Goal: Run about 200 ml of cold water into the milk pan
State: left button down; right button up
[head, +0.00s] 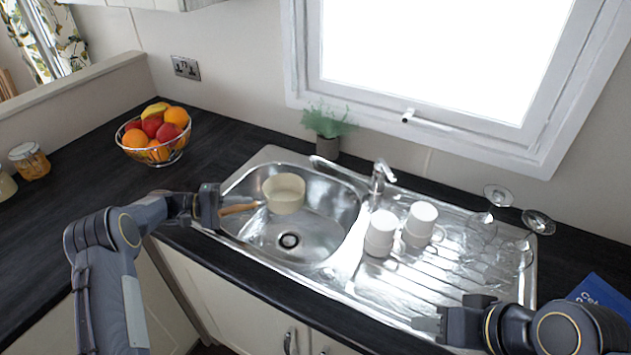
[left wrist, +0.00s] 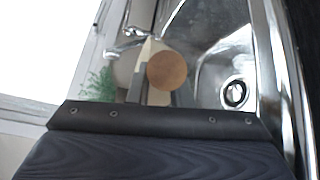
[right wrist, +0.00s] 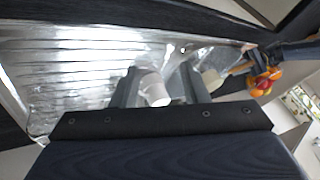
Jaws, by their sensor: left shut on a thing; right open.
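The cream milk pan (head: 285,193) is held upright over the left part of the sink bowl (head: 320,238). My left gripper (head: 222,208) is shut on its wooden handle (head: 238,209). In the left wrist view the round handle end (left wrist: 167,70) shows between the fingers and hides much of the pan. The chrome tap (head: 380,176) stands behind the bowl, right of the pan. Its long spout (head: 335,170) reaches left behind the pan. I see no water stream, and the pan's contents are unclear. My right gripper (head: 452,312) is open and empty over the drainer's front edge.
White cups (head: 381,232) stand on the drainer (head: 400,280) just right of the bowl. Clear glasses (head: 485,222) stand further right. A potted plant (head: 328,130) is behind the sink, and a fruit basket (head: 155,140) stands left. The worktop between basket and sink is clear.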

jog(key=shift+w+r, duration=0.1)
notch_tip(320, 180, up, 6)
jog(key=n+g+h, duration=0.1)
jog(key=n+h, duration=0.2)
send_over(391, 175)
jog(key=s, duration=0.5)
jog(key=x, duration=1.1)
jog(key=shift+s+d+f, duration=0.1)
jog(key=shift+d+f, duration=0.25)
jog(key=shift+f, duration=0.15)
grip_shut()
